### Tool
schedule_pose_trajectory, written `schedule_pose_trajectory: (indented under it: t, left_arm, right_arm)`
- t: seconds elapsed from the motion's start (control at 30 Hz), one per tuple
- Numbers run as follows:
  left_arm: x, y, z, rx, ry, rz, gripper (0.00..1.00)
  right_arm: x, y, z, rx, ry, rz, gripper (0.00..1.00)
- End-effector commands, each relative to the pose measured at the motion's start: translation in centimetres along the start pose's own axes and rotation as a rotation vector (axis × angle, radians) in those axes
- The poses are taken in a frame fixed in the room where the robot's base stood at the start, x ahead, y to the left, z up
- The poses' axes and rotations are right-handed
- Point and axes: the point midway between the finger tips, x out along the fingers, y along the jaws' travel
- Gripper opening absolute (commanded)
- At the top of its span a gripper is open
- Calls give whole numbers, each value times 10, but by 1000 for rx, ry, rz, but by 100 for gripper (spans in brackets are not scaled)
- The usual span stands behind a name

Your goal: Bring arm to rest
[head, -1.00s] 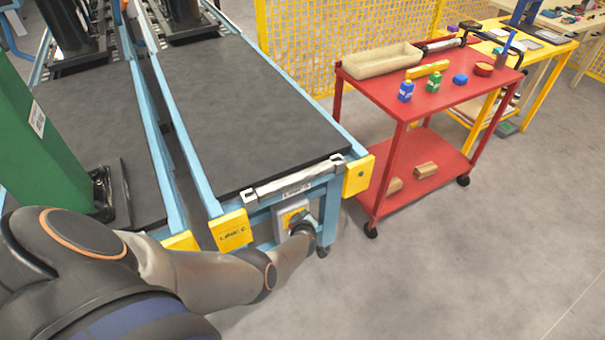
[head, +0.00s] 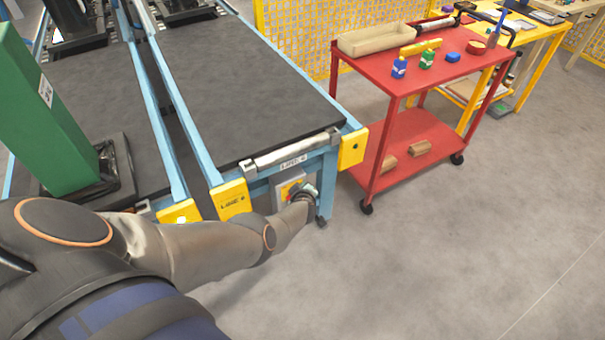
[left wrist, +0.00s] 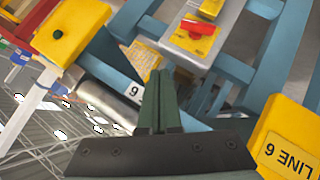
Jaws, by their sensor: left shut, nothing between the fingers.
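My left arm (head: 210,248) reaches in from the lower left in the head view. Its gripper (head: 306,194) is small and partly hidden at the arm's far end, beside the grey control box (head: 283,190) under the conveyor's front end. In the left wrist view the dark fingers of the left gripper (left wrist: 160,85) are together, with nothing between them. The same box, with a red switch (left wrist: 197,28) on a yellow plate, is beyond the fingertips. I cannot tell whether the fingers touch anything. My right gripper is in neither view.
The conveyor (head: 245,90) has yellow end plates (head: 233,200), one reading LINE 6. A green block (head: 45,120) stands at the left. A red cart (head: 410,135) with a tray and small bottles is to the right. Grey floor is clear at lower right.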

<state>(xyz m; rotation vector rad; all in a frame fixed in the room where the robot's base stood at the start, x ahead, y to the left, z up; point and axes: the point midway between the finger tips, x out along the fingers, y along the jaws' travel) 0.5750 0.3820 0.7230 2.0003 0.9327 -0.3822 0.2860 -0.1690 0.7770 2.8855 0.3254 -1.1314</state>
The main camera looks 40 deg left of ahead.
Motion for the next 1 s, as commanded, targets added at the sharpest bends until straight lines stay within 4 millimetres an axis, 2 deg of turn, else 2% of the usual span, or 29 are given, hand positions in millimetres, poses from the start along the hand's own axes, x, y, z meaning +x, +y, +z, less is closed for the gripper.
schedule_pose_trajectory:
  t: [0.47,0.67,0.77,0.83,1.0]
  left_arm:
    - [0,-3,-2,10,3,3,0]
    - [-2,-34,-24,181,36,67,0]
    - [-12,-52,-32,342,36,130,0]
    - [-25,-60,-31,459,20,177,0]
    - [-70,-75,-5,729,-57,290,0]
  right_arm:
    - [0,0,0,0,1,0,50]
    - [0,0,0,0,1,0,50]
    - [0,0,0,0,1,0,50]
    - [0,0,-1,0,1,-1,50]
    - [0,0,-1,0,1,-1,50]
